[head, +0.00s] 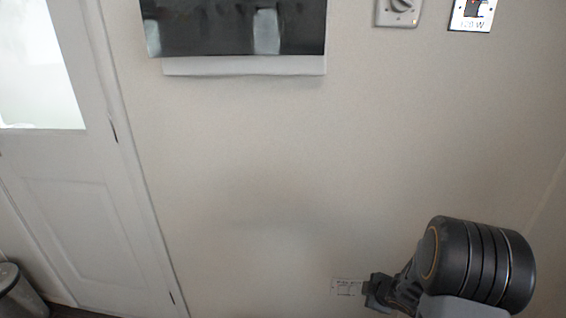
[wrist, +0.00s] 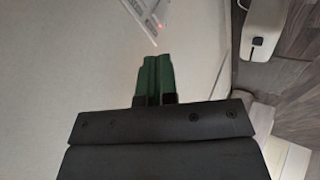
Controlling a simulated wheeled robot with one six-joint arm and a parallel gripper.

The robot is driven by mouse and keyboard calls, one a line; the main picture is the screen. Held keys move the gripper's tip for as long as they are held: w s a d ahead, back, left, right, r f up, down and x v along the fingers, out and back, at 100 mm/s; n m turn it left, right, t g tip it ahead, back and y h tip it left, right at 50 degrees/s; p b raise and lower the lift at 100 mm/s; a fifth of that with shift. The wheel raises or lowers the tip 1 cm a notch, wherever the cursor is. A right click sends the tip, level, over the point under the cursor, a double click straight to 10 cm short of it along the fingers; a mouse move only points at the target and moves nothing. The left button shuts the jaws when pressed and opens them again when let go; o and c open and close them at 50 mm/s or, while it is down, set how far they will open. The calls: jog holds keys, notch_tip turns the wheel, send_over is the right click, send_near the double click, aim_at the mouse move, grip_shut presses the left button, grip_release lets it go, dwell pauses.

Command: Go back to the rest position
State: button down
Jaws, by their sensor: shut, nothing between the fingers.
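In the wrist view my gripper (wrist: 159,72) shows at the centre. Its two green fingers lie side by side, shut, with nothing seen between them. They are in front of a plain pale wall and seem apart from it. In the head view my dark arm shows at the lower right, in front of the same kind of wall; the fingers cannot be made out there.
A white door (head: 75,205) with a frosted pane stands at the left, a bin (head: 20,295) at its foot. A small socket plate (head: 345,287) sits low.

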jog(key=s+a+r+m+h+p, duration=0.15)
jog(key=r+m+p, duration=0.35)
jog(key=r, duration=0.9)
jog(key=s+r+m+h+p, duration=0.25)
jog(key=r+p, duration=0.55)
jog(key=r, duration=0.7)
jog(key=s+a+r+m+g+y+p, duration=0.2)
jog(key=s+a+r+m+p, duration=0.4)
jog(key=s+a+r, duration=0.5)
notch_tip(320, 180, up, 3)
jog(key=g+p, duration=0.1)
jog(key=p, duration=0.1)
jog(key=shift+s+y+p, duration=0.15)
jog(key=shift+y+p, duration=0.2)
jog(key=shift+y, duration=0.05)
